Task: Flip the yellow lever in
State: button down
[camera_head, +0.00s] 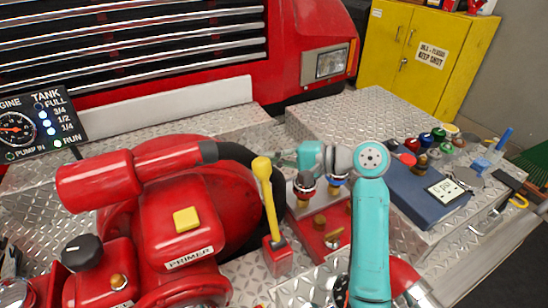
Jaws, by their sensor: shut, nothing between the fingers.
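The yellow lever (267,196) rises from a small red base box (279,259) near the middle of the head view. It stands nearly upright, its rounded top leaning slightly left. My gripper (278,159) is shut and empty, at about the height of the lever's top and just to its right in the picture. I cannot tell whether the fingertips touch the lever.
The red pump (190,215) with a yellow button (186,219) and dark hose (236,153) stands left of the lever. A red valve block (322,225) stands right. A blue case (420,192) and several colored caps lie farther right on diamond plate.

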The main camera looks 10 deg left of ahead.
jog(key=s+d+n+y, duration=0.5)
jog(key=s+d, duration=0.5)
jog(key=s, duration=0.5)
jog(key=shift+r+n+t, duration=0.3)
jog(key=shift+r, duration=0.05)
jog(key=w+v, duration=0.1)
jog(key=v, duration=0.6)
jog(key=shift+s+d+y, duration=0.3)
jog(key=shift+f, duration=0.1)
